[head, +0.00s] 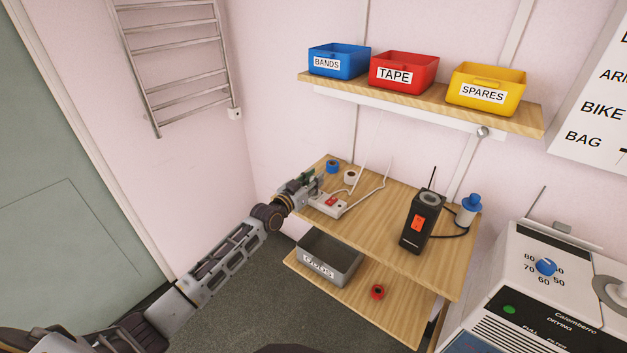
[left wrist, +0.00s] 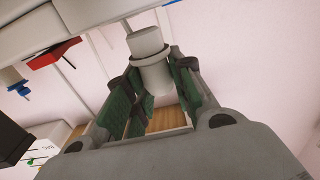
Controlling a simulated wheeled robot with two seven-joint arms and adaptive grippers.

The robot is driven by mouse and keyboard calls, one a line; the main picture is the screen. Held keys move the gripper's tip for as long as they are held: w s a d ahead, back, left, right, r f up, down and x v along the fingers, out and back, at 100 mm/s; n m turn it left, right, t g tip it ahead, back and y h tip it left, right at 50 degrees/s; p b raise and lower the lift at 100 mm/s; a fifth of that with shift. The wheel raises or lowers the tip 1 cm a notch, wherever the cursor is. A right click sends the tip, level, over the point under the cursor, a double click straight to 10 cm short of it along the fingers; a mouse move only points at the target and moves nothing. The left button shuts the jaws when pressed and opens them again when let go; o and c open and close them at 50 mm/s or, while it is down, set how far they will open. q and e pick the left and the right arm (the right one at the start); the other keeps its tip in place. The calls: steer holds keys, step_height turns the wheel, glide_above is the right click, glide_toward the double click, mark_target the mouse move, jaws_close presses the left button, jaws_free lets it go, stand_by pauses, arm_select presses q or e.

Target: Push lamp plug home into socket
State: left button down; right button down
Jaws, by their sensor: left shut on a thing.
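My left gripper (head: 309,184) reaches in from the left over the upper wooden shelf. In the left wrist view its green-padded fingers (left wrist: 157,95) are shut on a pale cylindrical piece with a narrower top, which looks like the lamp plug (left wrist: 152,66). In the head view the gripper hides the plug. A white socket strip (head: 341,208) with a red switch lies on the shelf close beside the gripper, and a white cord runs from it. Whether the plug touches a socket cannot be told. My right gripper is not in view.
Blue (head: 332,166) and white (head: 351,177) tape rolls lie behind the strip. A black device (head: 422,222) and blue-topped item (head: 468,209) stand to the right. A grey bin (head: 329,260) and red roll (head: 377,291) are on the lower shelf (head: 400,309). Labelled bins sit above.

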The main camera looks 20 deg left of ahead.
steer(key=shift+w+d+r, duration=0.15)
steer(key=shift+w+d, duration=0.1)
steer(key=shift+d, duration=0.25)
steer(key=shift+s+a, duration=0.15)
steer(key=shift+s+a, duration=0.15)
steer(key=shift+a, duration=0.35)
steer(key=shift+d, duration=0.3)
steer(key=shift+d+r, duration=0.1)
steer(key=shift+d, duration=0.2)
arm_select(q)
steer(key=shift+p, duration=0.35)
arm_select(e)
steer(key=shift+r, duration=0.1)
